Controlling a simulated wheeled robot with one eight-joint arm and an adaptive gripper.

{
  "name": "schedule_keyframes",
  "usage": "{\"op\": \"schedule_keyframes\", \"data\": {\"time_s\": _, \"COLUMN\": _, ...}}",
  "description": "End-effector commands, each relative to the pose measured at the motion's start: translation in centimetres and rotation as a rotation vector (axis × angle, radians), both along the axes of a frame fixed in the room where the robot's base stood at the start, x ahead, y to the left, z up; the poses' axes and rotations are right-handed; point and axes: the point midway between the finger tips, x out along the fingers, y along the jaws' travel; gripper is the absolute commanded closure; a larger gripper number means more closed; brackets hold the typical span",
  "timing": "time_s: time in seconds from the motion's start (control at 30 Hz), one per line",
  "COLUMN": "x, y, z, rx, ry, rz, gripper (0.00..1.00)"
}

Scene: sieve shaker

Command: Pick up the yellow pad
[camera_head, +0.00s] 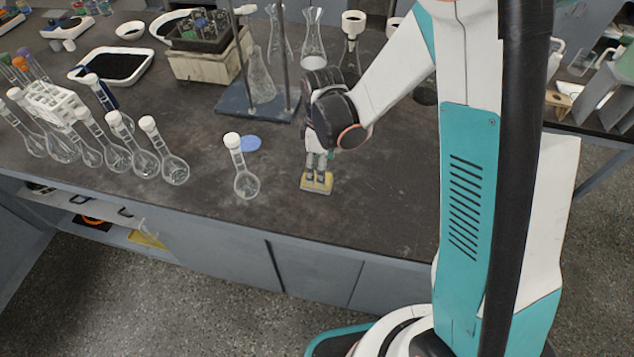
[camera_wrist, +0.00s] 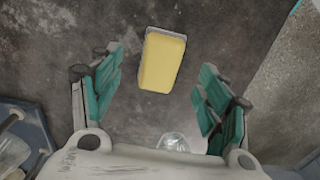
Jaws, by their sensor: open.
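The yellow pad (camera_head: 317,185) lies flat on the dark bench top near its front edge. In the wrist view the yellow pad (camera_wrist: 162,61) is a yellow block with a grey edge, ahead of and between the fingers. My gripper (camera_head: 316,172) points down above the pad in the head view and partly covers it. In the wrist view my gripper (camera_wrist: 160,82) has its teal fingers spread wide, one on each side of the pad, with nothing between them touching it. The exact height above the pad is hard to tell.
A white-capped flask (camera_head: 245,183) stands left of the pad, with a blue disc (camera_head: 250,143) behind it. Several more flasks stand further left. A stand with a blue-grey base (camera_head: 238,103) is behind. The bench right of the pad is clear.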

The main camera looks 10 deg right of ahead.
Motion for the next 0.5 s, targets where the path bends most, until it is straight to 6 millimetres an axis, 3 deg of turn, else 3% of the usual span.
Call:
{"op": "schedule_keyframes", "data": {"time_s": 0.23, "x": 0.0, "y": 0.1, "z": -1.5, "rx": 0.0, "ry": 0.0, "rz": 0.0, "gripper": 0.3}}
{"op": "schedule_keyframes", "data": {"time_s": 0.5, "x": -0.2, "y": 0.2, "z": -5.3, "rx": 0.0, "ry": 0.0, "rz": -0.001, "gripper": 0.3}}
